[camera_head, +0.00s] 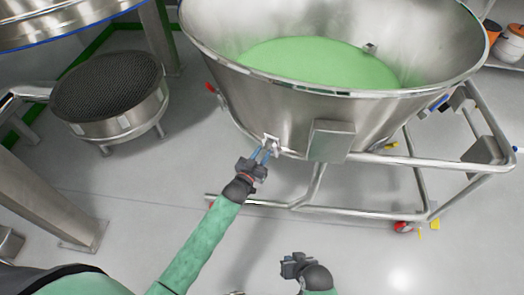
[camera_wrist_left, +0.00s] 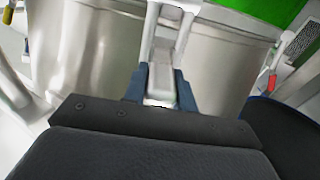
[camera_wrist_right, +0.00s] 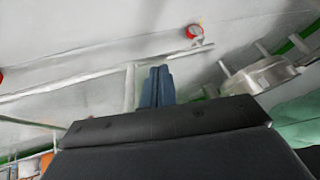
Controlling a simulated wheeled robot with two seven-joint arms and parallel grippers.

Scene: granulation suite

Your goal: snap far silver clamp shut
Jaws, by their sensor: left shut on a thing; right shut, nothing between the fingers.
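A silver clamp (camera_head: 271,143) sits on the lower front wall of the large steel bowl (camera_head: 290,112), which holds green powder. My left gripper (camera_head: 262,154) reaches up to it from below. In the left wrist view the blue fingers (camera_wrist_left: 160,92) are shut on the clamp's pale metal lever (camera_wrist_left: 161,76), one on each side. The lever joins a bracket on the bowl wall. The fingers hide part of the lever, and I cannot tell whether its latch is engaged. My right gripper (camera_head: 294,266) is low in the head view, away from the bowl; its blue fingers (camera_wrist_right: 157,87) are together and empty.
The bowl rests on a tubular steel frame (camera_head: 375,213) with red and yellow wheel parts. A red-tipped handle (camera_head: 211,88) is on the bowl's left side. A round mesh sieve (camera_head: 108,92) stands at left. The floor in front is clear.

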